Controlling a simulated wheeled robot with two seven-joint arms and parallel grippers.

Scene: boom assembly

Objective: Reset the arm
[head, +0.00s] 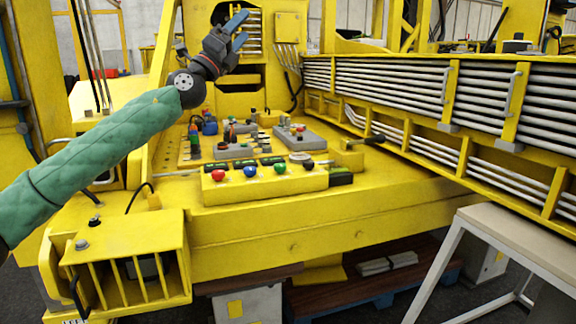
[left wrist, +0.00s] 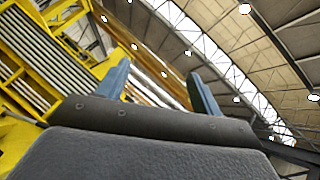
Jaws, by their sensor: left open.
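My left arm, in a green quilted sleeve (head: 100,150), reaches in from the left in the head view. My left gripper (head: 240,30) is raised above the yellow machine bed, with its blue fingers apart and nothing between them. In the left wrist view the two blue fingers (left wrist: 160,88) point up toward the roof, spread wide and empty. My right gripper does not show in either view.
A yellow control box (head: 264,184) with coloured buttons sits on the yellow bed below the gripper. Long rows of grey pipes (head: 400,80) in a yellow frame run along the right. A beige-topped bench (head: 530,235) stands at the front right.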

